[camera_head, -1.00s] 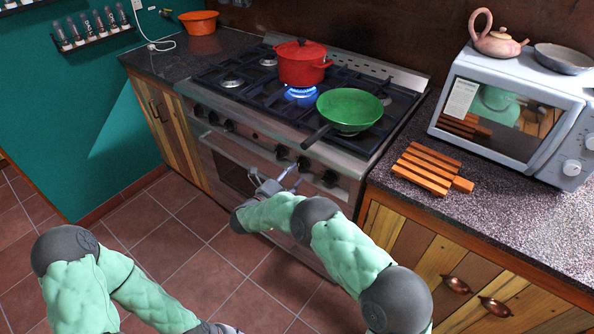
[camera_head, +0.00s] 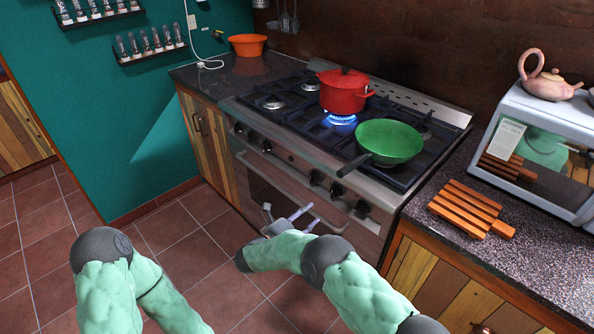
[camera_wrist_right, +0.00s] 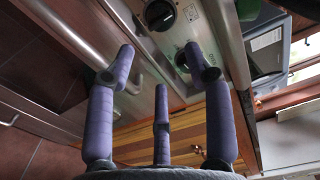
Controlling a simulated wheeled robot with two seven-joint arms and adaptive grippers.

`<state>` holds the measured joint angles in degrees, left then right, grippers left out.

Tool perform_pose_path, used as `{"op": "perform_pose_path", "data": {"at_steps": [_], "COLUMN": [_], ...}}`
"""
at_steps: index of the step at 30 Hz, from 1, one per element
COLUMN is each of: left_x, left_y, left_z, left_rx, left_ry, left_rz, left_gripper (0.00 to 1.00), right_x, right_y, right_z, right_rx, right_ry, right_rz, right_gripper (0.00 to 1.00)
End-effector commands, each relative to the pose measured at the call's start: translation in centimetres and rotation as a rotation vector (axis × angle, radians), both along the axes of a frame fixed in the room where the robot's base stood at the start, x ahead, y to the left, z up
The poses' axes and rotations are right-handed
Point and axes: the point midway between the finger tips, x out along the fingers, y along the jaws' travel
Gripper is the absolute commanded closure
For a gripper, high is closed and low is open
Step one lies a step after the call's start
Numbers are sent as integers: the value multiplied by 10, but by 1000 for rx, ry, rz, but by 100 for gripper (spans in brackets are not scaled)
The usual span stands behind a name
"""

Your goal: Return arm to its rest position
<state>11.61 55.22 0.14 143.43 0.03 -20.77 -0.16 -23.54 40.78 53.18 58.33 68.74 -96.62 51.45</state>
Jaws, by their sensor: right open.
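My right arm, with green padding and grey joints, reaches in from the lower right in the head view. Its right gripper (camera_head: 289,212) is open and empty in front of the oven door, below the row of stove knobs. In the right wrist view the purple fingers of this gripper (camera_wrist_right: 160,65) are spread with nothing between them. The steel stove front (camera_wrist_right: 178,28) with its dark knobs shows beyond the fingertips; I cannot tell the exact gap. My left arm shows at the lower left in the head view, and its gripper is out of frame.
A red pot (camera_head: 343,93) stands over a lit blue flame (camera_head: 341,119) on the stove. A green pan (camera_head: 389,139) sits to its right, handle toward the front. A wooden trivet (camera_head: 468,209) and a microwave (camera_head: 530,150) are on the right counter. Floor is clear at left.

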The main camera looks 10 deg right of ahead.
Motion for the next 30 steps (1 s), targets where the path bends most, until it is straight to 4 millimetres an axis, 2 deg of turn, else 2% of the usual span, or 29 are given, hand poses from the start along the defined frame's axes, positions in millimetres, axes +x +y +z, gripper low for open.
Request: {"op": "perform_pose_path", "data": {"at_steps": [5,8,13,17,20,23,26,29,30], "left_x": [0,0,0,0,0,0,0,0,0], "left_y": [0,0,0,0,0,0,0,0,0], "left_z": [1,6,19,28,35,42,50,57,60], "left_rx": [0,0,0,0,0,0,0,0,0], "left_ry": [0,0,0,0,0,0,0,0,0], "left_rz": [0,0,0,0,0,0,0,0,0], "left_gripper": [60,60,60,60,60,60,60,60,60], "right_x": [3,11,25,17,-3,-36,-81,-138,-163], "right_y": [-2,-7,-19,-22,-22,-20,-17,-12,-9], "right_z": [-3,-14,-55,-96,-128,-157,-182,-198,-202], "right_rx": [-7,-31,-112,-173,-214,-250,-278,-298,-303], "right_ry": [20,97,359,586,758,926,1085,1226,1276], "right_rz": [15,77,295,497,661,843,1038,1249,1338], "right_gripper": [47,47,47,47,47,47,47,47,47]}}
